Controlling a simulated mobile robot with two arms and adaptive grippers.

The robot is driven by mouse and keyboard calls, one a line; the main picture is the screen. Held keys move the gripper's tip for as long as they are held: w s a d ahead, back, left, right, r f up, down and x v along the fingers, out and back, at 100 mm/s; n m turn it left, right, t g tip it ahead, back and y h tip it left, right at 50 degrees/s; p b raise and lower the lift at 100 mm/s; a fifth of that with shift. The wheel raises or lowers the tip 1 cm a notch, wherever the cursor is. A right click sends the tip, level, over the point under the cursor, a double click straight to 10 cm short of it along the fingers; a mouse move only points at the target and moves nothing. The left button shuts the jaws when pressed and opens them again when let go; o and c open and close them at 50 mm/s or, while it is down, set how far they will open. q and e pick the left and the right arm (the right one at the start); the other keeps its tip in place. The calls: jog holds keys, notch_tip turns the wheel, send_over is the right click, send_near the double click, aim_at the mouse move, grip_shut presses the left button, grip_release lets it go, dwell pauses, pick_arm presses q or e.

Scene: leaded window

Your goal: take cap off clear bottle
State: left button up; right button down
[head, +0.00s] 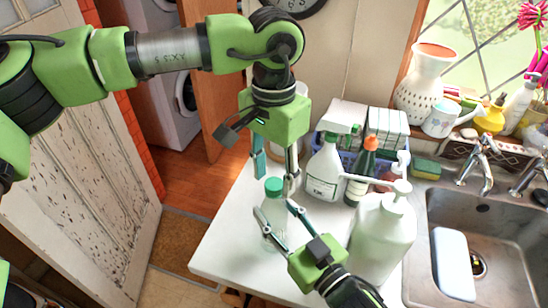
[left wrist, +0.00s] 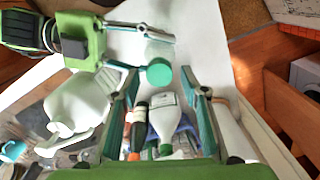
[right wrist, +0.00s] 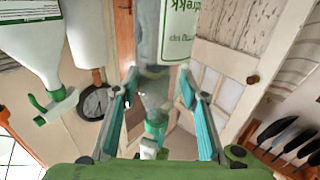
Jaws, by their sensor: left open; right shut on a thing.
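The clear bottle (head: 268,225) stands upright near the front left edge of the white counter, its green cap (head: 274,187) on top. My right gripper (head: 275,222) is shut on the clear bottle's body from the right. My left gripper (head: 275,168) points down above the bottle, its fingers open and apart around the space just over the cap. In the left wrist view the green cap (left wrist: 159,73) shows just beyond and between the open fingertips. Whether they touch the cap I cannot tell.
A white spray bottle (head: 324,170), an orange-topped bottle (head: 362,168) and a large white pump bottle (head: 383,238) stand to the right. The sink (head: 510,235) lies farther right. The counter left of the bottle is bare to its edge.

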pick_arm(q)
jog(key=shift+f, duration=0.65)
jog(key=c, duration=1.2)
jog(key=shift+o, duration=0.2)
